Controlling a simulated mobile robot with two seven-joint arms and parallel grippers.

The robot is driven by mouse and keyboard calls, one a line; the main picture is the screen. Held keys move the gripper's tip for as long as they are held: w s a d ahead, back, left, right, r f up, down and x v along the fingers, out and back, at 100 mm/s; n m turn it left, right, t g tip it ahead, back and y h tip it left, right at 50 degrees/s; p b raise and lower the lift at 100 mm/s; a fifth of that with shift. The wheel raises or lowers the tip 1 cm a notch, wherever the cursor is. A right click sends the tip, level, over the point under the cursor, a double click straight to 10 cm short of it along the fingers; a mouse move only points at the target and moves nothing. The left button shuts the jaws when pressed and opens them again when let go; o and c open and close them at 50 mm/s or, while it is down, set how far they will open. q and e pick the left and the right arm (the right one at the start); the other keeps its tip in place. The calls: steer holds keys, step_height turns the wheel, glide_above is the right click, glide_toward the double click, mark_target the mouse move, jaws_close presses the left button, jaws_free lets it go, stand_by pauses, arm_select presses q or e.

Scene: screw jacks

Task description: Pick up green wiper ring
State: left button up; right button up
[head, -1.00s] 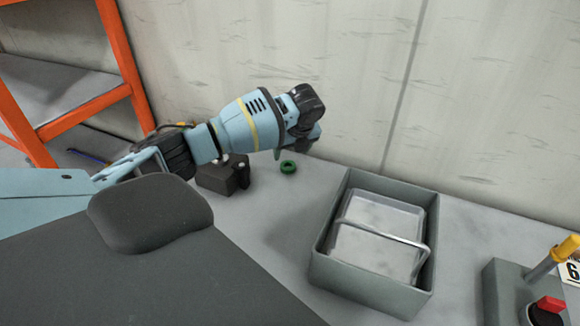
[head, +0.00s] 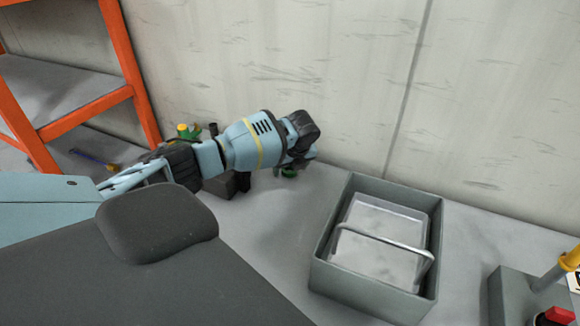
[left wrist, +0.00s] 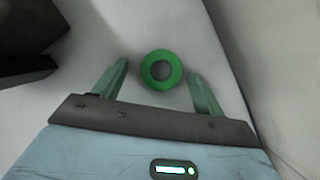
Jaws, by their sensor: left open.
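The green wiper ring (left wrist: 148,76) lies on the grey table top in the left wrist view, its round hole facing up. My left gripper (left wrist: 157,77) is open, with one green finger on each side of the ring and a gap to each. The fingers look apart from the ring; their height above the table is hard to tell. In the head view the ring (head: 289,173) is mostly hidden below the left gripper (head: 296,168). My right gripper is not in view.
A grey bin (head: 322,275) with a metal handle stands right of the ring. A dark block (head: 222,186) sits left of the gripper, partly behind my arm. A grey jack base (head: 505,295) is at the right edge. The wall rises close behind.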

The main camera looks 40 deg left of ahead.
arm_select(q)
steer(key=shift+r, duration=0.1)
steer(key=c, duration=1.1)
step_height(320, 180, up, 10)
steer(key=shift+p, duration=0.3)
steer(key=shift+c, duration=0.2)
steer(key=shift+d, duration=0.1)
